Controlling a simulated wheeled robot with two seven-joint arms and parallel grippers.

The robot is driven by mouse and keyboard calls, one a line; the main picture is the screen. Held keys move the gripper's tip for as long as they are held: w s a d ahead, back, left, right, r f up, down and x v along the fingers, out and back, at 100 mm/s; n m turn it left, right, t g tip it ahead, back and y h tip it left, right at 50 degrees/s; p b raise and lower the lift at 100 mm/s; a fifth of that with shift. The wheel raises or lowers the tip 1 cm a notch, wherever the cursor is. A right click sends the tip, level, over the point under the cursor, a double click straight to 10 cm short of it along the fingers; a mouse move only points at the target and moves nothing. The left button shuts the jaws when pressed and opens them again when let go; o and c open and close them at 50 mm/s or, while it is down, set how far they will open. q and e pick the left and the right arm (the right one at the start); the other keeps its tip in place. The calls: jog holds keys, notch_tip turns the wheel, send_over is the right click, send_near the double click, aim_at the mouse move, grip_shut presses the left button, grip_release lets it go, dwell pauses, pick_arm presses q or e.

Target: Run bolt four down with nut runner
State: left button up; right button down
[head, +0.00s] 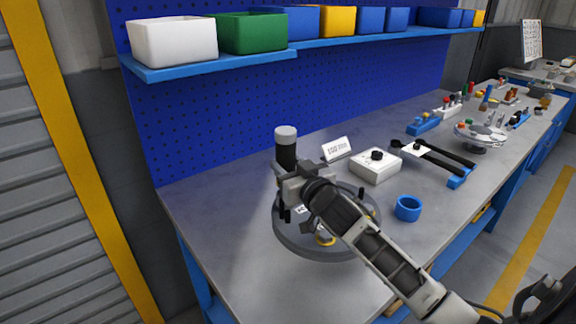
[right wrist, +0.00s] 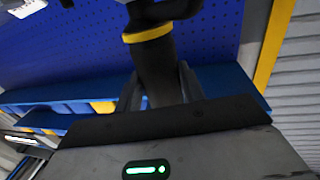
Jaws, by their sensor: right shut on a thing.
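My right gripper (head: 288,178) is over the left part of the round grey flanged shell (head: 292,245) on the bench. It is shut on the nut runner (head: 286,152), a black upright cylinder with a pale grey top. In the right wrist view the nut runner (right wrist: 155,65) is a dark body with a yellow ring, between the fingers (right wrist: 160,88). The gripper and forearm cover much of the shell. Small dark upright pieces show near its left rim, but I cannot tell which is bolt four. The nut runner's lower end is hidden, so contact with a bolt cannot be told.
A white box with a black knob (head: 376,166), a small sign (head: 337,149) and a blue ring-shaped cup (head: 408,208) stand right of the shell. A black tool on blue supports (head: 432,158) lies farther back. Bins line the blue shelf (head: 210,66). The bench's front left is clear.

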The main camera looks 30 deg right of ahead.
aim_at(291, 144)
jog(key=shift+d+f, duration=0.15)
jog(key=shift+f, duration=0.2)
dwell(1.1)
jog(key=shift+r, duration=0.2)
dwell(0.3)
jog(key=shift+d+r+p, duration=0.1)
jog(key=shift+r+p, duration=0.95)
jog(key=shift+r, duration=0.2)
jog(key=shift+r+p, duration=0.35)
jog(key=shift+r, duration=1.45)
jog(key=shift+a, duration=0.2)
